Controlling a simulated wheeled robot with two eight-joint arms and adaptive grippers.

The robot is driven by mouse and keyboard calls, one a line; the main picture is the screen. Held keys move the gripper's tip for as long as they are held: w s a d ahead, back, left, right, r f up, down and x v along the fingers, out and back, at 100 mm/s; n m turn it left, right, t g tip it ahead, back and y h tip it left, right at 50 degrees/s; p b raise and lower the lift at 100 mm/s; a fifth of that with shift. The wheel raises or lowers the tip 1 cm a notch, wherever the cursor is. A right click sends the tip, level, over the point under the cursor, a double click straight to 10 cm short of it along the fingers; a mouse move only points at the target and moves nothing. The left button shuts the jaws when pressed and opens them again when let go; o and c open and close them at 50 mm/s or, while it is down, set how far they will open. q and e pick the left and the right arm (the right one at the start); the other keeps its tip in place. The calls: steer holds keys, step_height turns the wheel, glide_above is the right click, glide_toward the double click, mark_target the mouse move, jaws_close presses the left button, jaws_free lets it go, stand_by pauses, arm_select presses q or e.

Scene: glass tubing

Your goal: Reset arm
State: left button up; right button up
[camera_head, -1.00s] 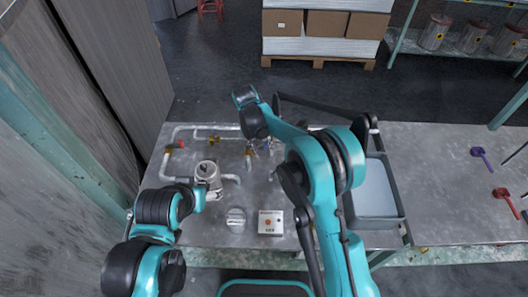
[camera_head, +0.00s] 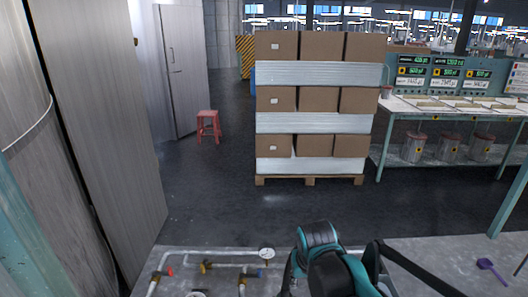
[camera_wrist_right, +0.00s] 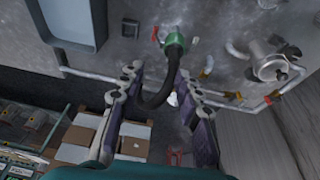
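My right arm (camera_head: 330,262) rises at the bottom centre of the head view, teal and black, over the bench. The right gripper's fingers are hard to make out there. In the right wrist view the two fingers of my right gripper (camera_wrist_right: 155,92) stand wide apart. A curved black hose-like piece with a green end (camera_wrist_right: 176,42) shows between and beyond them; I see no finger closed on it. My left arm and gripper are outside both current views.
The grey bench (camera_head: 210,254) carries piping with red, yellow and blue valve handles and a gauge (camera_head: 266,253). A grey tray (camera_wrist_right: 100,25) shows in the wrist view. Beyond stand stacked boxes on a pallet (camera_head: 308,180), a red stool (camera_head: 208,125) and a workbench (camera_head: 450,110).

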steer(key=s+d+f+t, duration=0.1)
steer(key=s+d+t, duration=0.2)
steer(key=s, duration=1)
steer(key=shift+s+d+t, duration=0.3)
steer(key=shift+s+d, duration=0.05)
steer(key=shift+d, duration=1.55)
steer(key=shift+f, duration=0.1)
